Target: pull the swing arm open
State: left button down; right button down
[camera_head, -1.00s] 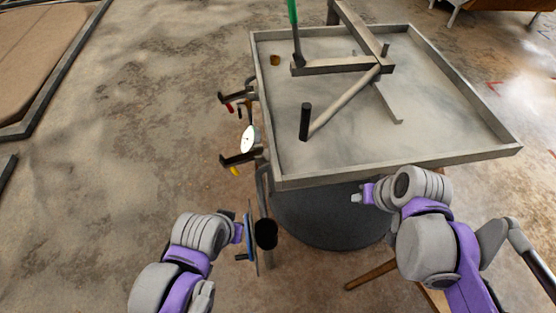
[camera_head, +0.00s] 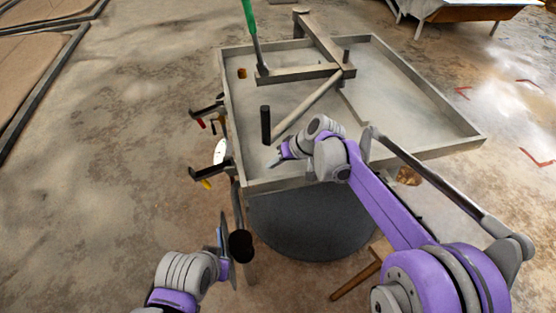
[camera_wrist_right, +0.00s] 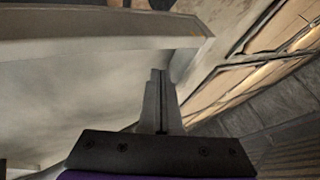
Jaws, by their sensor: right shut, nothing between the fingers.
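The swing arm is a pale grey bar (camera_head: 306,107) lying diagonally over the tray table, from a pivot under the crossbeam (camera_head: 300,73) toward the near left. A black upright handle (camera_head: 265,125) stands at its near end. My right gripper (camera_head: 273,163) is over the tray's near left part, just below the handle in the picture, apart from it as far as I can tell. Its fingers (camera_wrist_right: 160,100) are together and empty in the right wrist view. My left gripper (camera_head: 224,262) is low, left of the table, beside a thin blue-edged flat thing (camera_head: 222,238); its fingers are unclear.
The tray's raised rim (camera_head: 430,152) surrounds the bar. A green-handled tool (camera_head: 250,20) stands at the crossbeam's left end. Clamps (camera_head: 210,172) stick out from the left side. A black cylinder (camera_head: 241,246) is near my left gripper. The tray's right side is clear.

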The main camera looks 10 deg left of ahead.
jog(key=x, duration=0.4)
jog(key=a, duration=0.1)
jog(key=s+a, duration=0.1)
jog(key=a, duration=0.1)
jog(key=shift+f, duration=0.15)
jog(key=shift+s+a+p, duration=0.2)
jog(key=shift+a+p, duration=0.1)
jog(key=shift+a, duration=0.15)
jog(key=shift+a, duration=0.15)
